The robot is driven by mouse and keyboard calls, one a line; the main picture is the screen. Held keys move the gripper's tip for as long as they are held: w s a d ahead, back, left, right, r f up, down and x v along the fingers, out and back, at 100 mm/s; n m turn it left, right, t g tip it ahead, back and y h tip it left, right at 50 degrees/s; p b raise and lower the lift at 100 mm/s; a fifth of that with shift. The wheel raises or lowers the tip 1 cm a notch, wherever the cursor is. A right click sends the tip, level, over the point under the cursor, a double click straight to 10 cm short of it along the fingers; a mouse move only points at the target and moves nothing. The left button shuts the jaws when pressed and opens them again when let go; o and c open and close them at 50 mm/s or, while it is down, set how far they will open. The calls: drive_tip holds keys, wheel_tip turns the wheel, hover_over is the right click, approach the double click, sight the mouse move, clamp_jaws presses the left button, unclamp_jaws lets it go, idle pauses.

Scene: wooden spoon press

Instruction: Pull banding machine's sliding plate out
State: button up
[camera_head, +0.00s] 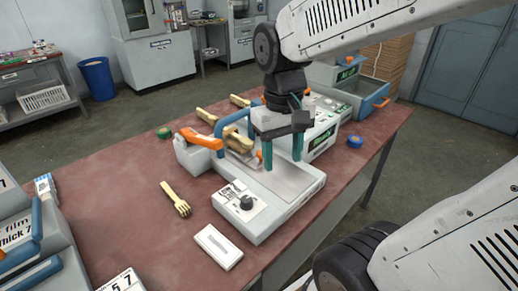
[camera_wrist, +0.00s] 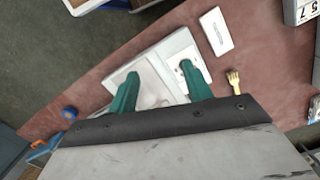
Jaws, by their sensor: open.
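The white banding machine (camera_head: 262,222) sits on the red-brown table, with a dial panel at its near left corner and an orange lever (camera_head: 202,138) at its far left. A flat grey metal plate (camera_head: 290,184) lies on its top; I cannot tell for sure whether this is the sliding plate. My gripper (camera_head: 282,164) is open, its two teal fingers pointing down over the far part of this top, with nothing between them. The fingers hide part of the machine. The wrist view also shows my gripper (camera_wrist: 160,72) over the white machine (camera_wrist: 175,46).
Wooden forks and spoons lie near the machine, one fork (camera_head: 176,199) to its left. A white labelled block (camera_head: 218,246) is in front. A blue round item (camera_head: 355,141) is at right. A second white machine and a grey bin (camera_head: 360,93) stand behind.

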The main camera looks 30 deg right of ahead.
drive_tip(key=w+d+f+m, duration=0.1)
drive_tip(key=w+d+f, duration=0.1)
drive_tip(key=w, duration=0.5)
drive_tip(key=w+d+f+m, duration=0.2)
drive_tip(key=w+d+f, duration=0.1)
drive_tip(key=w, duration=0.4)
drive_tip(key=w+d+f+m+t, duration=0.1)
drive_tip(key=w+d+f+m, duration=0.1)
drive_tip(key=w, duration=0.5)
drive_tip(key=shift+w+d+f, duration=0.1)
drive_tip(key=shift+d+f, duration=0.2)
drive_tip(key=shift+d, duration=0.25)
drive_tip(key=shift+w+d+f, duration=0.1)
drive_tip(key=shift+d+f, duration=0.2)
drive_tip(key=shift+d, duration=0.25)
drive_tip(key=shift+s+f, duration=0.1)
drive_tip(key=shift+f, duration=0.2)
wheel_tip(320, 180, down, 7)
drive_tip(key=shift+f, duration=0.1)
